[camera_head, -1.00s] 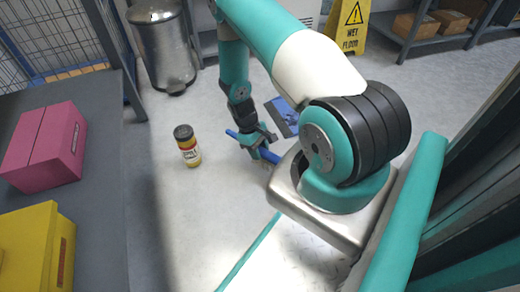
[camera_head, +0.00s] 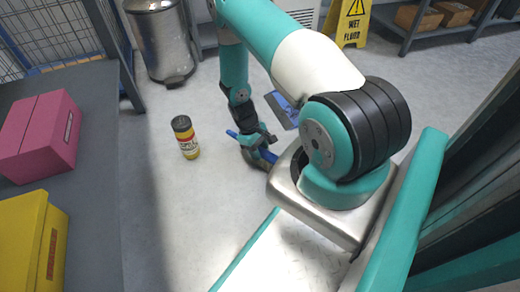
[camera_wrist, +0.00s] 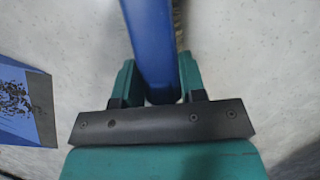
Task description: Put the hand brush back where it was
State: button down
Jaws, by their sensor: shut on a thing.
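The blue hand brush (camera_wrist: 150,40) is between the fingers of my gripper (camera_wrist: 155,85) in the wrist view, its long blue part running up out of the picture. My gripper is shut on it. In the head view the brush (camera_head: 264,154) shows as a blue bar at my gripper (camera_head: 258,146), low near the floor; part of it is hidden behind my gripper and arm. I cannot tell whether it touches the floor. A blue dustpan (camera_head: 284,110) lies on the floor just beyond; in the wrist view the dustpan (camera_wrist: 18,100) is at the left, with dark debris on it.
A yellow-labelled canister with a dark lid (camera_head: 186,137) stands on the floor left of my gripper. A metal bin (camera_head: 160,42) and a yellow wet-floor sign (camera_head: 354,22) stand farther back. A grey table (camera_head: 95,190) at left holds pink and yellow boxes. Floor between canister and table is clear.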

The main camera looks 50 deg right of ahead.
jog(key=shift+f+b, duration=0.3)
jog(key=shift+f, duration=0.35)
jog(key=c, duration=0.6)
grip_release()
jog(key=p+v, duration=0.9)
jog(key=v, duration=0.8)
jog(key=shift+r, duration=0.2)
